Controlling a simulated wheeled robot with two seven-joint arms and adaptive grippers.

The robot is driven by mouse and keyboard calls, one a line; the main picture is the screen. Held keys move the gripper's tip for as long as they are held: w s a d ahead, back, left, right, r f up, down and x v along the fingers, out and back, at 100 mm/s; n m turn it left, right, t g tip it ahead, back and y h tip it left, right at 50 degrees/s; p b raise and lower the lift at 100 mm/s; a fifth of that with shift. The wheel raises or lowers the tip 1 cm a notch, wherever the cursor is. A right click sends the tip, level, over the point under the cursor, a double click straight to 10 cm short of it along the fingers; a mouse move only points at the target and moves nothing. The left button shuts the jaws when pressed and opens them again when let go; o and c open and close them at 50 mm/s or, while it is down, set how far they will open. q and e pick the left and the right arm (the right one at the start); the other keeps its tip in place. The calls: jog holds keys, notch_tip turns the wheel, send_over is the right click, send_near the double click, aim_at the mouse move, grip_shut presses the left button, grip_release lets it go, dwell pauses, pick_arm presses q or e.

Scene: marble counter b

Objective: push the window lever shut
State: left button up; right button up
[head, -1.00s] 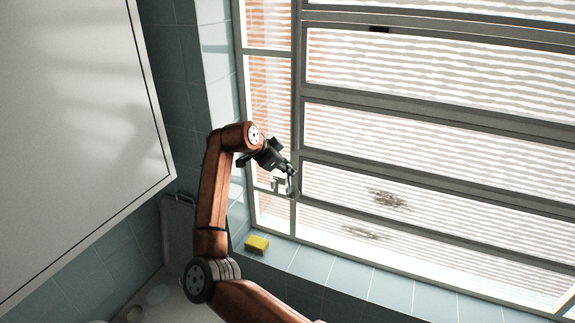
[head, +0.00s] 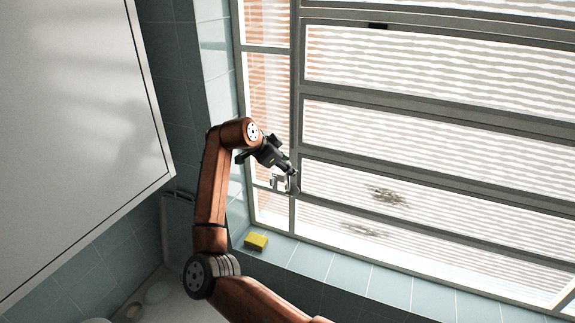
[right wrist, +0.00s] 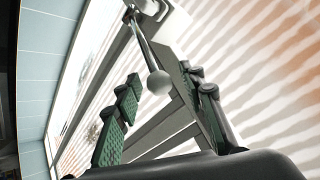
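The window lever (head: 278,184) is a small pale metal handle on the window's left post. In the right wrist view it is a thin rod ending in a round pale knob (right wrist: 158,83). My right gripper (head: 291,181) is at the lever, in front of the post, and partly covers it. In the right wrist view its two green-padded fingers (right wrist: 160,118) stand apart. The knob appears between and just beyond them; I cannot tell whether anything touches. My left gripper is not in view.
A yellow sponge (head: 256,241) lies on the tiled sill (head: 340,272) below the window. Horizontal window frames (head: 430,118) fill the right side. A large white panel (head: 75,120) takes up the left. The sill right of the sponge is clear.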

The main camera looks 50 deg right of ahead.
jog(key=v, duration=1.2)
